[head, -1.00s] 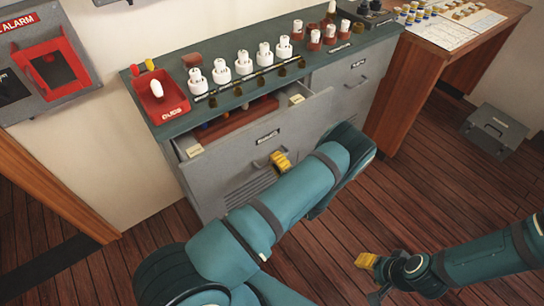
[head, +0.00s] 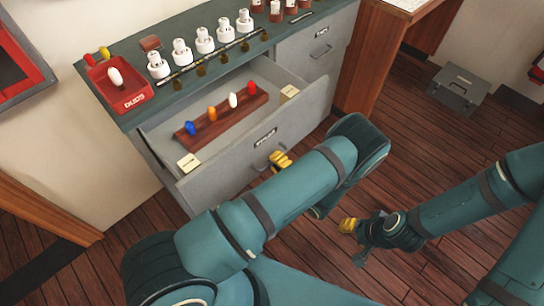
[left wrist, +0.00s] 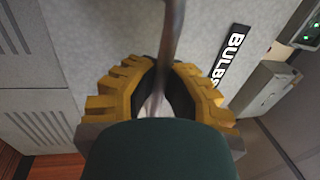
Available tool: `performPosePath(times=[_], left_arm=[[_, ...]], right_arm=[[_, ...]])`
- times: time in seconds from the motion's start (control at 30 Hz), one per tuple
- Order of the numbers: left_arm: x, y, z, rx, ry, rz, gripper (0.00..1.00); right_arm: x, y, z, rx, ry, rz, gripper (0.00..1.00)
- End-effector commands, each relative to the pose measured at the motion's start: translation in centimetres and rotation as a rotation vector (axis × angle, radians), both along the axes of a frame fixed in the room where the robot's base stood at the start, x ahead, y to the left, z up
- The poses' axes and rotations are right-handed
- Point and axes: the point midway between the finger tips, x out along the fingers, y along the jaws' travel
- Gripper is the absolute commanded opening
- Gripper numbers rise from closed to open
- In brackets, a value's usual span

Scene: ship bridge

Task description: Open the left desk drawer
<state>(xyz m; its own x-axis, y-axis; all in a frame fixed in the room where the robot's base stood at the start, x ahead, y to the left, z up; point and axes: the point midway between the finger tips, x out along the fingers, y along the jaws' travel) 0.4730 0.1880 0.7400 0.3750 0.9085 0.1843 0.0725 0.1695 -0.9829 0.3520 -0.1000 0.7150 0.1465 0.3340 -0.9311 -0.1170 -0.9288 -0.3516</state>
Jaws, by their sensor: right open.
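The left desk drawer (head: 300,113) stands well out from the grey cabinet, its inside in view. Its front bears a dark label (head: 265,136), which reads BULBS in the left wrist view (left wrist: 231,50). My left gripper (head: 279,161) is at the drawer's handle (head: 262,158), its arm covering part of the front. In the left wrist view the handle bar (left wrist: 173,28) runs between the yellow fingers (left wrist: 167,78), which are closed in on it. My right gripper (head: 350,226) is open and empty over the floor, to the right.
Inside the drawer a wooden rack (head: 224,122) holds several coloured bulbs, with small cards (head: 188,162) beside it. A red tray (head: 120,88) and white bulb holders stand on the cabinet top. A shut right drawer (head: 318,50), wooden desk (head: 372,60) and grey box (head: 458,88) are to the right.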

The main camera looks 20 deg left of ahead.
Motion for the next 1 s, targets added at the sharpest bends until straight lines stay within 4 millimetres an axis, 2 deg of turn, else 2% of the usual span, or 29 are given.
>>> performPosePath(times=[0.2, 0.23, 0.3, 0.67, 0.77, 0.9, 0.97, 1.0], left_arm=[[0.0, 0.0, -0.1, -0.002, 0.001, -0.001, 0.00], [0.0, 0.0, -0.1, -0.002, 0.001, -0.001, 0.19], [0.0, 0.0, -0.1, -0.002, 0.001, -0.001, 0.41], [0.1, 0.0, 0.3, 0.000, -0.001, 0.000, 0.41], [0.1, 0.0, 1.4, 0.000, -0.002, -0.001, 0.41], [0.1, -0.1, 4.0, -0.001, -0.004, -0.002, 0.41], [0.1, 0.0, 5.2, 0.002, -0.006, -0.001, 0.57], [0.1, -0.1, 6.0, 0.002, -0.007, -0.001, 0.70]], right_arm=[[0.0, 0.0, 0.0, 0.000, 0.000, 0.000, 0.47], [0.0, 0.0, 0.0, 0.000, 0.000, 0.000, 0.47], [0.0, 0.0, 0.0, 0.000, 0.000, 0.000, 0.47], [0.0, 0.0, 0.0, 0.000, 0.000, 0.000, 0.47], [0.0, 0.0, 0.0, 0.000, 0.000, 0.000, 0.47], [0.0, 0.0, 0.0, 0.000, 0.000, 0.000, 0.47], [0.0, 0.0, 0.0, 0.000, 0.000, 0.000, 0.47], [0.0, 0.0, 0.0, 0.000, 0.000, 0.000, 0.47]])
